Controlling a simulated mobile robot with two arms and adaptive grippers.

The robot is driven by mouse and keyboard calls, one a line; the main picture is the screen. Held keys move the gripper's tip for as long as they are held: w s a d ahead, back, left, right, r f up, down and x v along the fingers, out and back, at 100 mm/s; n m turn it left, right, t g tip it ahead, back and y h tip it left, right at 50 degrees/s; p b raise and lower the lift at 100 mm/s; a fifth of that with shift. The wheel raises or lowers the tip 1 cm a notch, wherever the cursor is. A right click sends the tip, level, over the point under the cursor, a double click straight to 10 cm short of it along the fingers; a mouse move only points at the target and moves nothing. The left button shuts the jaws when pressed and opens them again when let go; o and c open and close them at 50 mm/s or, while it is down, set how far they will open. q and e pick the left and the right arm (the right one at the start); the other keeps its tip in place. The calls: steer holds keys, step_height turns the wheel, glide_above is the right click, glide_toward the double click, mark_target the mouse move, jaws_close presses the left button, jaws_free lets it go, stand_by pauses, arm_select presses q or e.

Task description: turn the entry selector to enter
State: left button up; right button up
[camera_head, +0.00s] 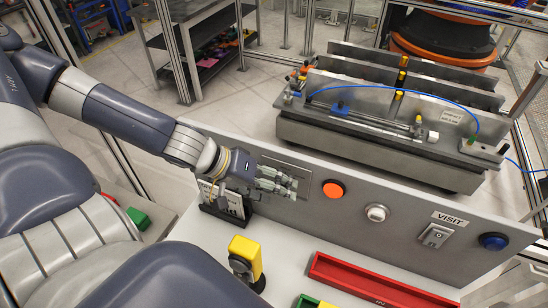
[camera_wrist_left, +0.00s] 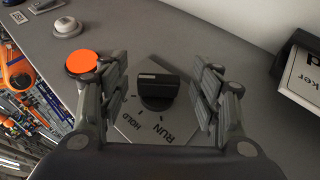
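A black selector knob (camera_wrist_left: 156,90) sits on a grey plate (camera_wrist_left: 152,131) marked HOLD and RUN in the left wrist view. Any other marks on the plate are hidden or unreadable, and no ENTER mark shows. My left gripper (camera_wrist_left: 161,86) is open, with one finger on each side of the knob and a gap on both sides. In the head view, my left gripper (camera_head: 292,187) is at the upright grey panel (camera_head: 335,215), left of the orange button (camera_head: 334,189), and it hides the knob. My right gripper is not in view.
Right along the panel are a white button (camera_head: 377,213), a switch (camera_head: 435,235) under a VISIT label (camera_head: 450,218) and a blue button (camera_head: 494,241). A framed sign (camera_head: 222,200) stands left of my gripper. A yellow-black device (camera_head: 245,258) and red tray (camera_head: 335,272) are in front.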

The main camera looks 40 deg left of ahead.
arm_select(q)
steer(key=shift+a+r, duration=0.1)
steer(key=shift+r, duration=0.1)
steer(key=v, duration=1.1)
steer(key=shift+s+a+r, duration=0.2)
stand_by(0.6)
